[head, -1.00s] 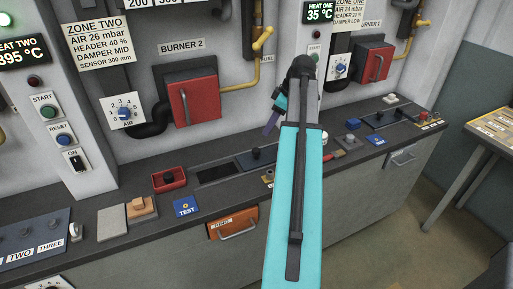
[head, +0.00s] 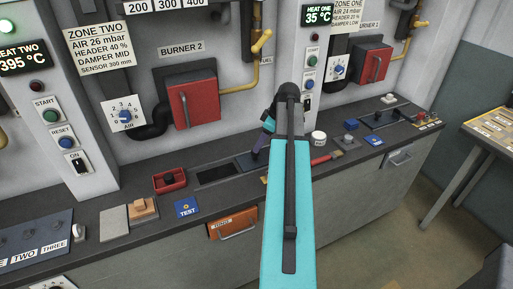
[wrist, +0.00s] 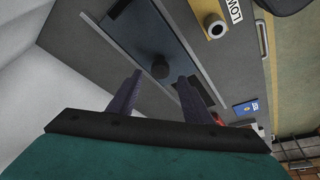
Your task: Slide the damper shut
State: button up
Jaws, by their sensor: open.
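The damper is a blue-grey sliding plate (wrist: 140,32) with a round black knob (wrist: 160,68), set in the dark counter. Beside the plate is a dark rectangular opening (head: 215,173), also seen in the wrist view (wrist: 207,93). In the head view the plate (head: 246,163) is partly hidden by my gripper (head: 259,147), and the knob is hard to make out. In the wrist view my gripper (wrist: 158,85) is open and empty. Its two purple fingers are apart, with the knob showing between and beyond their tips. I cannot tell whether they touch anything.
A brass fitting (wrist: 211,24) with a LOW label is near the plate. A white round pot (head: 319,138) stands to the right. The burner cabinet wall rises behind the counter.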

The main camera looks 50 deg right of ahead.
aim_at(265, 160)
jog(key=shift+p+x, duration=0.5)
jog(key=shift+x, duration=1.7)
grip_shut()
